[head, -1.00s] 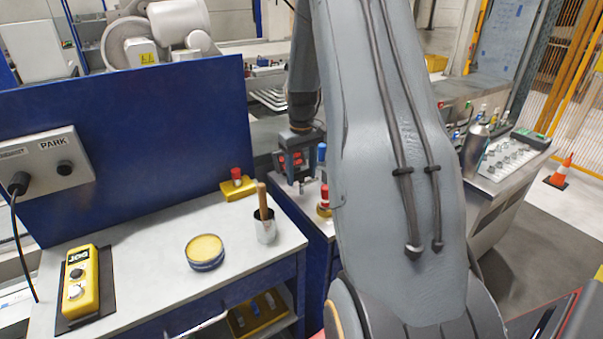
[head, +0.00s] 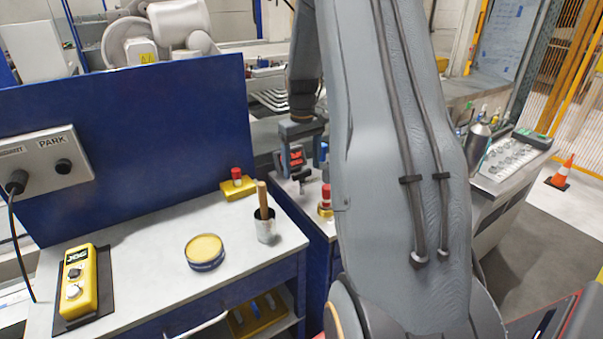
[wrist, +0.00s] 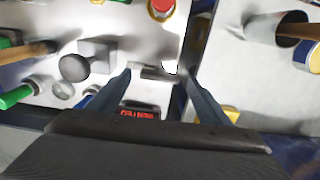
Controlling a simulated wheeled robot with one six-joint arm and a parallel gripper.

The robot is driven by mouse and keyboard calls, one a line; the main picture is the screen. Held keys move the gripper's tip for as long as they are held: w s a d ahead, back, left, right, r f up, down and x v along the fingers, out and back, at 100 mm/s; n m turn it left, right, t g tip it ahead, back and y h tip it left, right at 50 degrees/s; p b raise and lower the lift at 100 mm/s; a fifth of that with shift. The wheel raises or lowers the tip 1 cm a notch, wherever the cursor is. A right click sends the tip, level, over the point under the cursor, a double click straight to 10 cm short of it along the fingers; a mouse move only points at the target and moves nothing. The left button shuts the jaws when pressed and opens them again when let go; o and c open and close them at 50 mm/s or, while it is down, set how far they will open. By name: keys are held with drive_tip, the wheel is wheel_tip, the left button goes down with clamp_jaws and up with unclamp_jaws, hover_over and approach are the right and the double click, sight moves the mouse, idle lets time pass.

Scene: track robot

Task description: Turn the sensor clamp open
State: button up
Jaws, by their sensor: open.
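In the wrist view my gripper (wrist: 157,74) points down at a pale bench top, its two blue-grey fingers apart. A small grey bar (wrist: 153,74), possibly the sensor clamp's handle, lies between the fingertips. I cannot tell whether the fingers touch it. A dark unit with a red lit display (wrist: 137,114) sits between the fingers, nearer the palm. In the head view the display (head: 296,156) shows at my gripper (head: 300,172), over the blue bench's far end. The clamp is too small to make out there, and my arm hides part of that bench.
In the wrist view a grey block with a round knob (wrist: 75,67) stands left of the fingers, and a red-topped item (wrist: 160,8) ahead. In the head view a cup with a wooden handle (head: 266,229) and a red-knobbed yellow block (head: 238,186) stand on the near bench.

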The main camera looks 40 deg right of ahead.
wheel_tip(320, 180, up, 5)
drive_tip(key=shift+b, duration=0.55)
